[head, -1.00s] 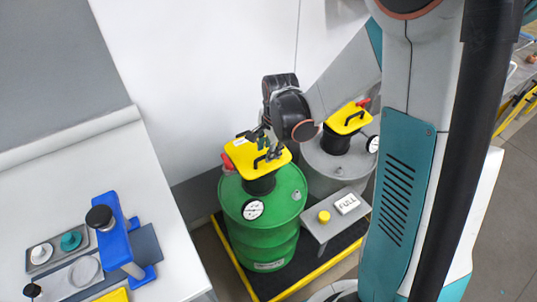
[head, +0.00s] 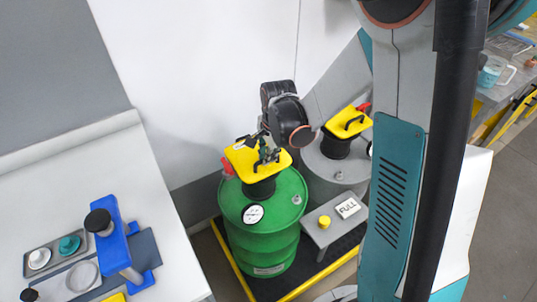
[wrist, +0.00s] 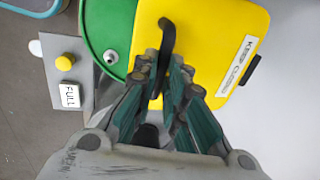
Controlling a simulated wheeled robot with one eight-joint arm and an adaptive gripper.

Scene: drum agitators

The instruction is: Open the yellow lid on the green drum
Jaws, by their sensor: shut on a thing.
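The green drum (head: 266,236) stands at the middle of the head view, with a yellow lid (head: 242,163) over its black neck (head: 258,188). The lid lies about flat, and a red part (head: 228,167) sits at its left edge. My gripper (head: 268,154) is over the lid, at its handle. In the wrist view the black handle (wrist: 166,40) runs between the fingers of my gripper (wrist: 164,72), which are shut on it. The lid (wrist: 222,35) also shows there with a "KEEP CLOSED" label. Part of the handle is hidden by the fingers.
A grey drum with its own yellow lid (head: 349,121) stands just behind right. A small grey stand holds a yellow button (head: 324,221) and a "FULL" sign (head: 348,208). A white bench (head: 60,190) with a blue device (head: 118,240) is at left. The wall is close behind.

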